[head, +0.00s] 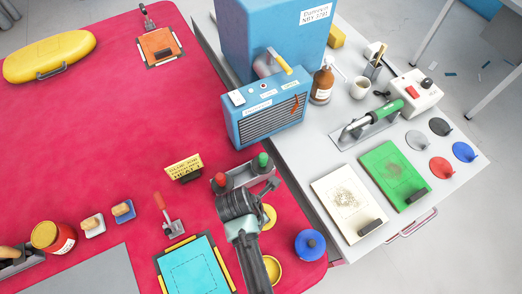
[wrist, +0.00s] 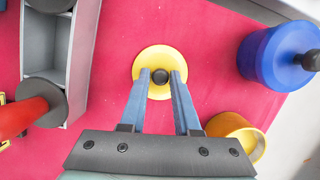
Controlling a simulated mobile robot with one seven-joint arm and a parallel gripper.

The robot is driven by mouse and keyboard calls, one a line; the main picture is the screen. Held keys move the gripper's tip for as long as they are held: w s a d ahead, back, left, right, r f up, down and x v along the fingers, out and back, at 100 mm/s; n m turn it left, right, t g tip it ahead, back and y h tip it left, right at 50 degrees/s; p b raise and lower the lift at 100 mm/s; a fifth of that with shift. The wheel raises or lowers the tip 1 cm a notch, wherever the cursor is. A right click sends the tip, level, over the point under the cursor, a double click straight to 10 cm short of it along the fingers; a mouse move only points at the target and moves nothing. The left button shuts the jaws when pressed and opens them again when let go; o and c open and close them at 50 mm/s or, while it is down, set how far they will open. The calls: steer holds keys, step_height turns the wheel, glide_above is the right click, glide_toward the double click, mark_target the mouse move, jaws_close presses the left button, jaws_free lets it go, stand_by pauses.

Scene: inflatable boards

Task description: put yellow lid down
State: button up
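The yellow lid (wrist: 158,53) is a round disc with a black knob, lying flat at the red surface as far as I can see. In the head view the lid (head: 269,216) is partly hidden by my gripper. My gripper (wrist: 160,75) is above the lid, with one finger on each side of the knob. The fingers look slightly parted, with a thin gap beside the knob. An open yellow container (wrist: 238,132) stands to the lower right in the wrist view.
A blue lidded pot (head: 309,245) stands right of the lid. A grey holder with red and green items (head: 245,178) is close behind my gripper. A cyan board (head: 195,268) lies to the left. The blue radio (head: 265,108) stands farther back.

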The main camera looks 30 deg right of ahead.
steer(key=shift+o, duration=1.4)
steer(key=w+v, duration=0.1)
steer(key=v, duration=1.1)
steer(key=w+a+r+m+t, duration=0.1)
steer(key=w+r+m+t, duration=0.25)
steer(key=w+r, duration=0.4)
steer(key=w+a+r+m+t, duration=0.1)
steer(key=w+r+m+t, duration=0.3)
steer(key=r, duration=0.7)
steer(key=w+a+r+m+t, duration=0.1)
steer(key=w+r+m+t, duration=0.1)
steer(key=w+r+t, duration=0.6)
steer(key=s+a+r+m+t+y, duration=0.1)
steer(key=s+r+m+t, duration=0.15)
steer(key=r, duration=1.05)
steer(key=s+a+r+m+t+y, duration=0.1)
steer(key=s+a+r+m+t, duration=0.2)
steer(key=r, duration=1)
steer(key=s+r+m+t, duration=0.2)
steer(key=s+r, duration=0.2)
steer(key=r, duration=0.2)
steer(key=s+r+m+t+y, duration=0.1)
steer(key=s+r+m+t, duration=0.2)
steer(key=r, duration=0.4)
steer(key=shift+s+m+t+p, duration=0.3)
steer(key=shift+s+p, duration=0.1)
steer(key=shift+s, duration=0.4)
